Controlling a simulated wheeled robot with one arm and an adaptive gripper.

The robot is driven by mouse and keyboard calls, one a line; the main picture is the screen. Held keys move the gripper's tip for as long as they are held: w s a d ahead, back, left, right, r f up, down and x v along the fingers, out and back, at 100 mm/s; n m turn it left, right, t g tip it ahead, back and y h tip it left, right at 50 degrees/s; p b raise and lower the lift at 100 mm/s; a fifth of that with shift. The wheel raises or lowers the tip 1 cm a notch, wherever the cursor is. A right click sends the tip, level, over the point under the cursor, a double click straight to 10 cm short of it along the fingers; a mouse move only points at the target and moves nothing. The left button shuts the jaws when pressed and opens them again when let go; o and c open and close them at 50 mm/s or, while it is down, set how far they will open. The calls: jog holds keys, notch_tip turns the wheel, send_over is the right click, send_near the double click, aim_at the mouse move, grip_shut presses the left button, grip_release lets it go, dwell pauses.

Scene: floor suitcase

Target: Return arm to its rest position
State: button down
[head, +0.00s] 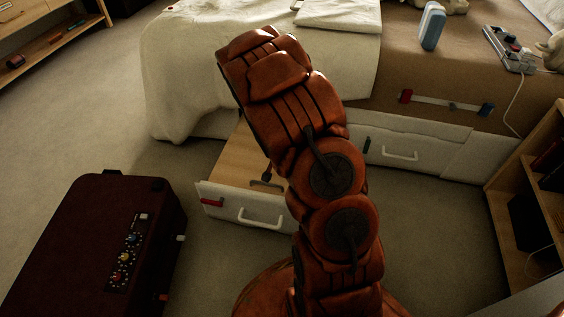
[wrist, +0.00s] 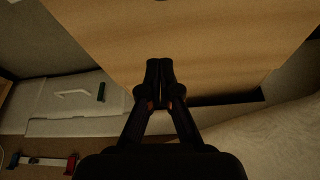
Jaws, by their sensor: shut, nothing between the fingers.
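My orange arm rises through the middle of the head view and reaches forward over an open drawer (head: 262,215) under the bed. Behind the fingers is a pale wooden surface (wrist: 180,30), which looks like the inside of the open drawer. A small red item (head: 212,202) shows at the drawer's front left.
A dark red suitcase (head: 75,240) stands on the carpet at left. A bed with a cream cover (head: 185,60) is behind the arm. A wooden shelf unit (head: 520,205) is at right. A closed white drawer (head: 400,152) is right of the arm. Carpet is clear at upper left.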

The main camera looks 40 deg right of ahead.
jog(key=s+a+r+n+g+y+p, duration=0.15)
jog(key=s+a+r+p, duration=0.25)
jog(key=r+p, duration=0.55)
jog(key=s+a+r+n+p, duration=0.25)
jog(key=a+r+p, duration=0.2)
jog(key=r, duration=0.95)
jog(key=s+a+r+n+y+p, duration=0.1)
jog(key=s+a+r+p, duration=0.4)
jog(key=r, duration=0.7)
jog(key=s+a+r+n+p, duration=0.2)
jog(key=s+r+p, duration=0.4)
jog(key=r, duration=0.3)
jog(key=s+a+r+n+g+p, duration=0.1)
jog(key=s+a+r+p, duration=0.3)
jog(key=r, duration=0.5)
jog(key=s+a+r+n+g+p, duration=0.1)
jog(key=s+a+r+n+p, duration=0.2)
jog(key=s+r+p, duration=0.5)
jog(key=shift+s+r+n+y, duration=0.3)
jog(key=shift+s+r+y, duration=0.25)
jog(key=shift+r, duration=0.4)
jog(key=shift+a+g, duration=0.1)
jog(key=shift+g, duration=0.15)
